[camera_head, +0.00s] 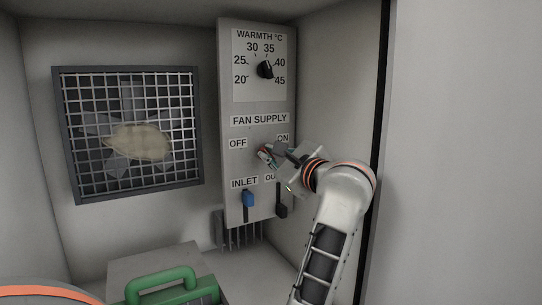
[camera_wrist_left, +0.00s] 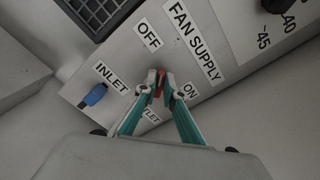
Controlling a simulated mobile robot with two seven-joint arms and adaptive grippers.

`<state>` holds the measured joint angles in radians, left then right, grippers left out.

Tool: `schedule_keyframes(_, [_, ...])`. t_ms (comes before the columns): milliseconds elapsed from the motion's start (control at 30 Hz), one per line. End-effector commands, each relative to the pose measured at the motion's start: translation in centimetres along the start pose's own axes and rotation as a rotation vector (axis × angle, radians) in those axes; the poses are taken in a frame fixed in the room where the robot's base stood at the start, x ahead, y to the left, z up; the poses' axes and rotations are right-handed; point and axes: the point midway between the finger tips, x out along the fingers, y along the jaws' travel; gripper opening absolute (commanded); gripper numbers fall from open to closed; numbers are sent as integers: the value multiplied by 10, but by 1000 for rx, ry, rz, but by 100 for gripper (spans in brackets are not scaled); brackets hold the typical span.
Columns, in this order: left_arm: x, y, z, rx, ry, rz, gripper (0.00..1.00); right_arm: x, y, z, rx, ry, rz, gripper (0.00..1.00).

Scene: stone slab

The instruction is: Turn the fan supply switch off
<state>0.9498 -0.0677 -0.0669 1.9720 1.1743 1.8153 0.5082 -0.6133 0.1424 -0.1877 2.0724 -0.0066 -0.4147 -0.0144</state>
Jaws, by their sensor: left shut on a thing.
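The grey control panel (camera_head: 234,85) stands upright, with a FAN SUPPLY label (camera_head: 259,119), OFF at left (camera_head: 237,143) and ON at right (camera_head: 283,138). My left gripper (camera_head: 266,155) is at the fan supply switch, below and between these labels. In the left wrist view, its fingertips (camera_wrist_left: 160,85) are closed around the small red switch lever (camera_wrist_left: 159,82). The fingers hide most of the lever, so I cannot tell its exact position. My right gripper is not in view.
A blue INLET lever (camera_head: 248,198) and a dark OUTLET lever (camera_head: 281,205) sit just below. A warmth dial (camera_head: 265,69) is above. A caged fan (camera_head: 113,165) is at left. A green-handled case (camera_head: 160,281) stands in front. The side wall (camera_head: 340,90) is close at right.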

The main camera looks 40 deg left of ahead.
Motion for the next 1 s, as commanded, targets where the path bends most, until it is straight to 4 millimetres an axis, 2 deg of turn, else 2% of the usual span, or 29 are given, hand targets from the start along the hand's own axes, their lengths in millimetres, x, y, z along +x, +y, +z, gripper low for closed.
schedule_keyframes(133, [0,0,0,-2,2,1,0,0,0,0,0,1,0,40])
schedule_keyframes(200, [0,0,0,-1,2,0,24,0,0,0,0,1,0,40])
schedule_keyframes(233, [0,0,0,-1,2,0,26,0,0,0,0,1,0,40])
schedule_keyframes(633, [-6,0,-1,1,2,-1,26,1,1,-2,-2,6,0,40])
schedule_keyframes(1000, [-60,0,-1,0,5,-1,26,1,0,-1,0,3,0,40])
